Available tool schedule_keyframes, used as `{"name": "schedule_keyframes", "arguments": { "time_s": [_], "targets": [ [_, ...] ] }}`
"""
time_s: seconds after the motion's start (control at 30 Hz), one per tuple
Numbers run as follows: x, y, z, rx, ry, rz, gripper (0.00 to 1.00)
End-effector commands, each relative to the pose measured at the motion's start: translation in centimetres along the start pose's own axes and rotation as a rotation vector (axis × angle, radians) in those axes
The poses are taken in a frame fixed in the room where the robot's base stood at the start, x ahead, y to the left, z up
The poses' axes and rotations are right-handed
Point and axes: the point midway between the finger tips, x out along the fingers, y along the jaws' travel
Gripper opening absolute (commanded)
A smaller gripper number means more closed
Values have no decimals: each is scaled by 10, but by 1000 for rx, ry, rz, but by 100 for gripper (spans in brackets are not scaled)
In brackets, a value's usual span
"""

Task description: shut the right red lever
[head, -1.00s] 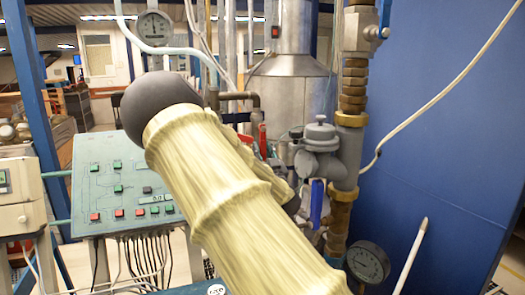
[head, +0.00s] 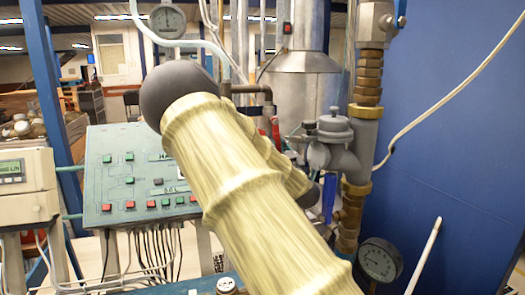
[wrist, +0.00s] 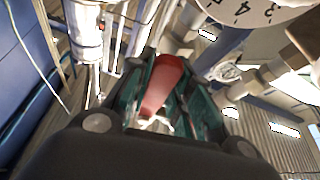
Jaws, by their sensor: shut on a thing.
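A red lever (wrist: 162,85) shows in the wrist view, between the two dark green fingers of my gripper (wrist: 166,78). The fingers are closed on its sides. In the head view a small upright red lever part (head: 275,130) shows just past my arm, in front of the grey pipework. My arm hides my gripper and most of the lever area there. I cannot tell which red lever is held, nor its full angle.
A green control panel (head: 140,175) with several buttons stands left of my arm. A grey valve body (head: 335,140) and brass pipe fittings (head: 368,85) stand to the right. A pressure gauge (head: 380,260) sits low right, before a blue wall (head: 450,130).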

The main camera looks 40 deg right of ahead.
Motion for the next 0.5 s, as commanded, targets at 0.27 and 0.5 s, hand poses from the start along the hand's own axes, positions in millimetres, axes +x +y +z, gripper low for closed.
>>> {"name": "schedule_keyframes", "arguments": {
  "time_s": [0.27,0.5],
  "targets": [
    [-1,6,-2,-12,2,1,0],
    [-1,6,-2,-11,1,1,31]
  ]
}}
